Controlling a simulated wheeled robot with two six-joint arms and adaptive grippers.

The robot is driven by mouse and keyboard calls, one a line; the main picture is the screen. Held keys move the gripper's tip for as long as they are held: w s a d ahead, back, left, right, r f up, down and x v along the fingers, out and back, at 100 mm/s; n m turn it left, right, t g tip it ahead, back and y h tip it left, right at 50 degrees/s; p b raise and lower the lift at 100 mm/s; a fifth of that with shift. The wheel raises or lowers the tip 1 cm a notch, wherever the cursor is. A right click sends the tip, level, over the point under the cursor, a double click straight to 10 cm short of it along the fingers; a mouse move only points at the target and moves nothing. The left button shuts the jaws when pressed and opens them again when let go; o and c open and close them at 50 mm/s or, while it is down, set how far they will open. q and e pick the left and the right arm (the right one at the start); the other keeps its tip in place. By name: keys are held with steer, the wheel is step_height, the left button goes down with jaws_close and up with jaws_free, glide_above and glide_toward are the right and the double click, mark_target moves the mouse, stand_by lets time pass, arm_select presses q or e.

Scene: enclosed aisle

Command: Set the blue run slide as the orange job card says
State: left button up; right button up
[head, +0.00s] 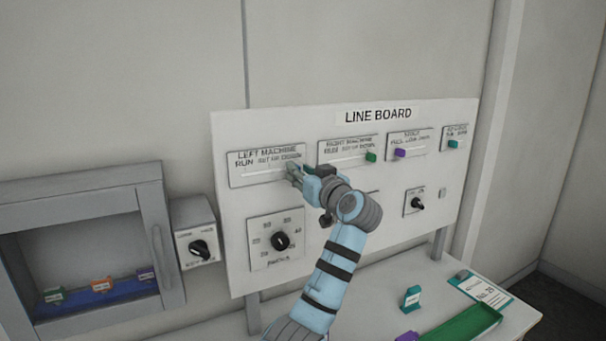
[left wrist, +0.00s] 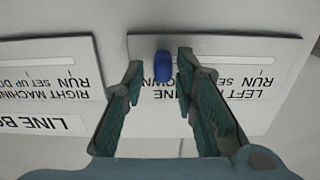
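The blue run slide knob (left wrist: 163,66) shows in the left wrist view, at the DOWN end of the slot on the left machine plate (left wrist: 255,85). My left gripper (left wrist: 159,72) is open, with one finger on each side of the knob and gaps visible. In the head view the left gripper (head: 294,172) is at the right end of the left machine plate (head: 240,173) and hides the knob. An orange card (head: 101,286) stands in the grey cabinet at the left; its writing is too small to read. My right gripper is not in view.
The line board (head: 225,140) also carries a green slide (head: 371,157), a purple slide (head: 400,153), a teal slide (head: 453,144) and a black dial (head: 281,240). A grey cabinet (head: 80,202) is at the left. A green tray (head: 465,325) lies on the table below.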

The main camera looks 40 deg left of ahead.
arm_select(q)
steer(key=shift+w, duration=0.1)
steer(key=v, duration=1.2)
steer(key=shift+a, duration=0.1)
